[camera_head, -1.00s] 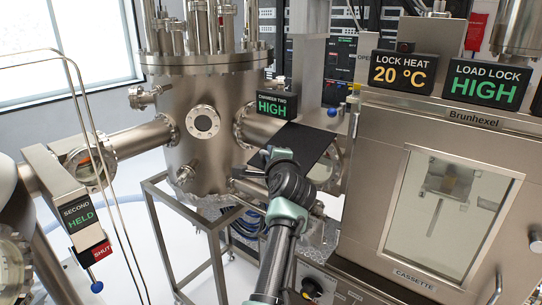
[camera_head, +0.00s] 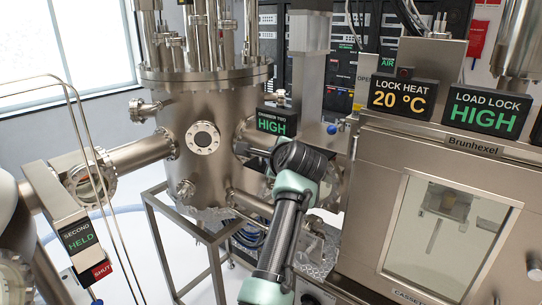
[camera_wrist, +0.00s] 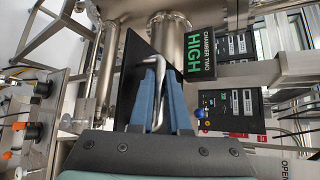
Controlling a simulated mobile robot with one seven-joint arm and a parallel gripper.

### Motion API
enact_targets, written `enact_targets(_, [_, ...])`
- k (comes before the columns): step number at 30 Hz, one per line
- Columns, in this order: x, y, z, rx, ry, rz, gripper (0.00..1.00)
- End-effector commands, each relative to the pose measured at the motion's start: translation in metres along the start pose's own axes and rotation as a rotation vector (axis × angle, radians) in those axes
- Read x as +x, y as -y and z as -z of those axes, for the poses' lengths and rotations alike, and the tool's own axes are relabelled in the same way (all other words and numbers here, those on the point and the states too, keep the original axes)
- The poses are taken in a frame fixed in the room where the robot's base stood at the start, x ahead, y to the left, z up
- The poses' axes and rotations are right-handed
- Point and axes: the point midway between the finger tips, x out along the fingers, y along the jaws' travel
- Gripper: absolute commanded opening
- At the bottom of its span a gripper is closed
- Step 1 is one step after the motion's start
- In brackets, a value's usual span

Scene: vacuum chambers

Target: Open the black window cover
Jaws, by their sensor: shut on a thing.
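The black window cover (camera_wrist: 136,62) shows in the wrist view as a dark flat panel behind and left of my fingers. A bent metal handle (camera_wrist: 157,72) stands in front of it. My gripper (camera_wrist: 160,85) has its two blue fingers closed around this handle. In the head view my dark wrist and arm hide most of the fingers and the handle, and I cannot make out the cover's flat face there. A glass section (camera_head: 331,182) shows just right of my wrist, between the chamber and the load lock.
The steel chamber (camera_head: 205,110) stands left of my arm. The CHAMBER TWO sign (camera_head: 277,121) is close above my wrist; it is also near the fingers in the wrist view (camera_wrist: 203,50). The load lock (camera_head: 400,150) stands to the right.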

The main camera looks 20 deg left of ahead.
Motion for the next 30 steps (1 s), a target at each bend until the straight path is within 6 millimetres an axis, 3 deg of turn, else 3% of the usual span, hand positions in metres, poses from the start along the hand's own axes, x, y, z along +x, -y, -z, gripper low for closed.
enact_targets(2, [-0.001, 0.002, 0.003, 0.001, -0.005, 0.007, 0.0])
enact_targets(3, [-0.001, 0.002, 0.003, 0.001, -0.005, 0.007, 0.2])
enact_targets(7, [-0.001, 0.001, 0.002, 0.0, -0.003, 0.005, 0.44])
enact_targets(20, [-0.005, -0.001, 0.001, -0.001, -0.001, 0.002, 0.45])
enact_targets(30, [-0.045, -0.003, 0.003, -0.002, -0.002, 0.005, 0.45])
